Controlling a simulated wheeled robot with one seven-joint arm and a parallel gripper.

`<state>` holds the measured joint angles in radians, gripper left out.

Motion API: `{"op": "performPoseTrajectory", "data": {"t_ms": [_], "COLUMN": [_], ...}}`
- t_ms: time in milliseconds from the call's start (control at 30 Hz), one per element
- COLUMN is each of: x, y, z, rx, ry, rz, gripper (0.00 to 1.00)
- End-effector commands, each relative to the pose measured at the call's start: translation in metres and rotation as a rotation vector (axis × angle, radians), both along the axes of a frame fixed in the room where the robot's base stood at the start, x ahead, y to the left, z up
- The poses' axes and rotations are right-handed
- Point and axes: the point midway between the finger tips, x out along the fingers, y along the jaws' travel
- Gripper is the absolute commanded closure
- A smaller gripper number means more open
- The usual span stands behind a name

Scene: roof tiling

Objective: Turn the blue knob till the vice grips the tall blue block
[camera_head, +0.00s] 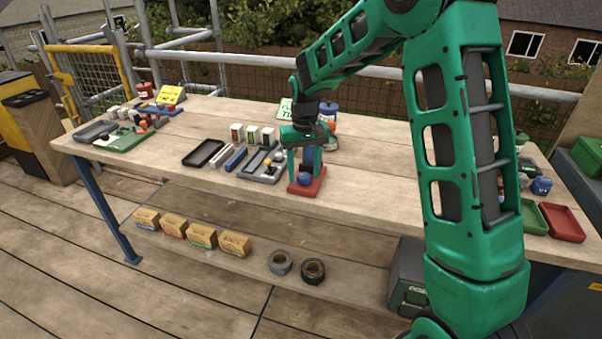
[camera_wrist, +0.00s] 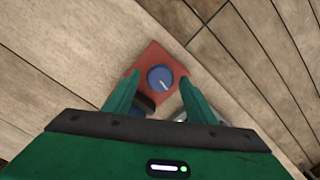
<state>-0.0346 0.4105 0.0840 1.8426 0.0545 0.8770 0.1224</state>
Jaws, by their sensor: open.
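The blue knob (camera_wrist: 161,78) is round with a white line on its face. It sits at the front of the red vice (camera_wrist: 150,58), which stands on the table. In the head view the knob (camera_head: 305,179) faces the table's front edge, on the red base (camera_head: 308,188). The tall blue block (camera_head: 308,157) stands upright behind the knob, partly hidden by my gripper. My gripper (camera_head: 306,172) points down over the vice with its fingers open, one on each side of the knob. I cannot tell whether the fingers touch the knob.
A grey tray (camera_head: 258,174) with small parts lies just left of the vice, near the gripper. A black tray (camera_head: 203,153) lies further left. Behind the vice stands a blue-lidded container (camera_head: 328,108). Red and green trays (camera_head: 562,222) lie at the right.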

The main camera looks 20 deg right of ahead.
Motion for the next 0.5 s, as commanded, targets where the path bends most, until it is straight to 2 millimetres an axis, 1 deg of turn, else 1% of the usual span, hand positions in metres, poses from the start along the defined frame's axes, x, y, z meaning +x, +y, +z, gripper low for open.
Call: {"op": "performPoseTrajectory", "data": {"t_ms": [167, 300, 500], "x": [0.001, 0.002, 0.003], "y": [0.000, 0.000, 0.000], "z": [0.026, 0.053, 0.085], "rx": [0.000, 0.000, 0.000], "ry": [-0.004, -0.005, -0.003], "rz": [0.000, 0.000, 0.000], "gripper": [0.49, 0.49, 0.49]}}
